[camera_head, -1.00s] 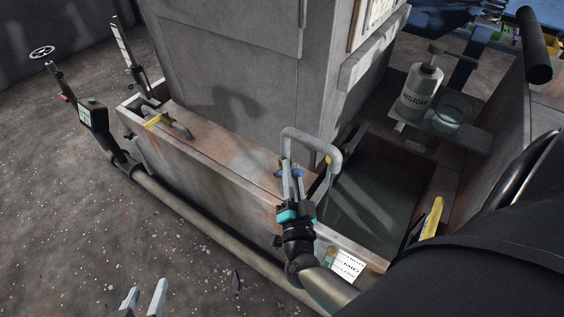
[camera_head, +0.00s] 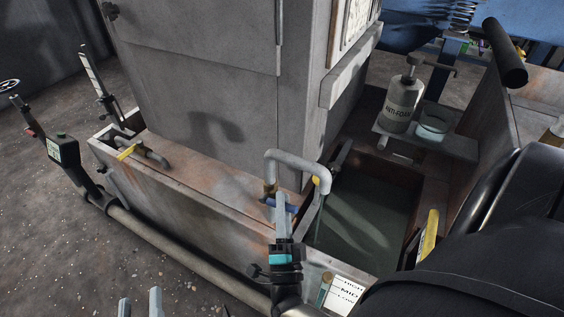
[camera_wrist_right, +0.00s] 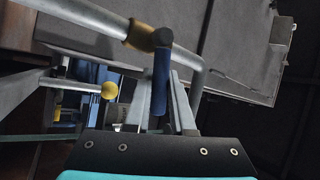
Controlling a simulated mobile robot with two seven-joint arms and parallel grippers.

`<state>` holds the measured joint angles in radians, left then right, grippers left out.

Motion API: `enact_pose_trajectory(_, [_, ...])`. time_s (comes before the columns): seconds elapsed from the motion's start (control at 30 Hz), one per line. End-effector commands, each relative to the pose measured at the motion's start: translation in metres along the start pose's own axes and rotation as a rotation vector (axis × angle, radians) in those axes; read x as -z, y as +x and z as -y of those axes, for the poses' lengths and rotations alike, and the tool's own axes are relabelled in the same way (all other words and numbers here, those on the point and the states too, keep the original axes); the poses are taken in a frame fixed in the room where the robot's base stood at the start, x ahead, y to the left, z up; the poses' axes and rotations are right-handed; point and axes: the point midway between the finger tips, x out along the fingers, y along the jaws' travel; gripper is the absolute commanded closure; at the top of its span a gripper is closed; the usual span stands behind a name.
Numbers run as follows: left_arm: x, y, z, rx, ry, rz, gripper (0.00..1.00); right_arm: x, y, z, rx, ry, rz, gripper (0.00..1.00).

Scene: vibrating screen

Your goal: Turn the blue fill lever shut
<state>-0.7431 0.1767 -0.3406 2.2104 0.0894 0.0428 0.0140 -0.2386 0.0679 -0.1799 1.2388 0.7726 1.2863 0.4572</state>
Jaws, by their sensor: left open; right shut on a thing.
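The blue fill lever (camera_wrist_right: 161,76) hangs from a brass valve on a grey pipe in the right wrist view and lies between my right gripper's fingers. In the head view, the lever (camera_head: 291,208) shows as a short blue bar beside the tank's rim, partly covered by the fingers. My right gripper (camera_head: 283,210), with a teal band, is shut on it; the fingers also show in the right wrist view (camera_wrist_right: 163,105). The bent grey fill pipe (camera_head: 292,158) arches over the tank. My left gripper (camera_head: 140,304) is open and empty at the bottom edge, well away from the lever.
An open tank of dark liquid (camera_head: 362,215) lies right of the lever. A yellow handle (camera_head: 429,234) and a level label (camera_head: 347,294) are near it. An anti-foam bottle (camera_head: 402,100) and glass beaker (camera_head: 432,127) stand on a shelf. A yellow-handled valve (camera_head: 128,152) is at left.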

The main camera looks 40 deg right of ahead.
Motion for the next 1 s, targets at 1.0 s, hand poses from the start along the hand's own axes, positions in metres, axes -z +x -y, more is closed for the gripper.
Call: enact_pose_trajectory(1.0, [0.0008,-0.0007,-0.0009,-0.002,-0.004,-0.016,0.50,-0.0032,-0.0060,-0.0088,0.060,0.154,-0.112,1.00])
